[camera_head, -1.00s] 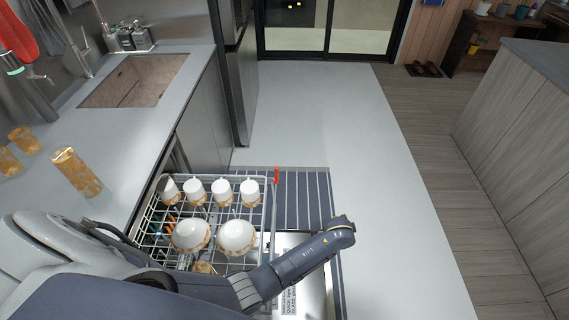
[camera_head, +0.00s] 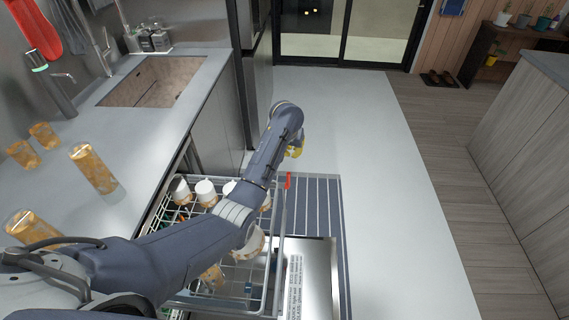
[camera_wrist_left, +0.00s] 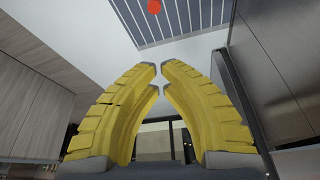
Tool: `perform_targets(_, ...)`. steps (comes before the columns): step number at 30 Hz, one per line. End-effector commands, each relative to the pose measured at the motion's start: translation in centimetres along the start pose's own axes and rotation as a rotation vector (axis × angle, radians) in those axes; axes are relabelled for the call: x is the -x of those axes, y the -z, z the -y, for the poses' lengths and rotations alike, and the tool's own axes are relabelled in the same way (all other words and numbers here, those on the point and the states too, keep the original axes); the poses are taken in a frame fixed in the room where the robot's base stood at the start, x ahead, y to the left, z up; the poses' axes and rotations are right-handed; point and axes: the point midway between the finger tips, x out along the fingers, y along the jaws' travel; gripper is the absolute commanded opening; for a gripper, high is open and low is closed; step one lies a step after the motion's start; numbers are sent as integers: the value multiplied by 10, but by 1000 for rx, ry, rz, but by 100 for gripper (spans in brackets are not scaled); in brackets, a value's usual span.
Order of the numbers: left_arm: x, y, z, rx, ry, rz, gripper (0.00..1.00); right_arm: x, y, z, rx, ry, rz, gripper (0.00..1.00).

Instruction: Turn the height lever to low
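The red lever (camera_head: 288,180) stands at the right rail of the pulled-out dishwasher rack (camera_head: 264,285) in the head view. It also shows as a red blob (camera_wrist_left: 154,6) at the top of the left wrist view. My left gripper (camera_head: 297,150), with yellow fingers, is beyond the lever and slightly to its right, apart from it. In the left wrist view its fingertips (camera_wrist_left: 159,72) almost meet with nothing between them. My left arm hides part of the rack. My right gripper is not in view.
White cups (camera_head: 205,190) and a bowl, partly hidden, sit in the rack. The dishwasher door (camera_head: 310,275) lies open under it, over the striped runner (camera_head: 322,205). Amber-patterned glasses (camera_head: 94,168) stand on the counter (camera_head: 135,140) at left. The floor to the right is clear.

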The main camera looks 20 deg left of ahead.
Motion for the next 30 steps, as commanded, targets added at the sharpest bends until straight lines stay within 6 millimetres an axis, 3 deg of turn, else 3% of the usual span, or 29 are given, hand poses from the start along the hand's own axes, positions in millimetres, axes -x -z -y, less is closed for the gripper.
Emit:
perform_targets(15, -66, 0, 1, 1, 3, 4, 0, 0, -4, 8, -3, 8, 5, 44)
perform_targets(30, -97, -4, 1, 0, 1, 0, 0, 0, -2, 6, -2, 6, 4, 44)
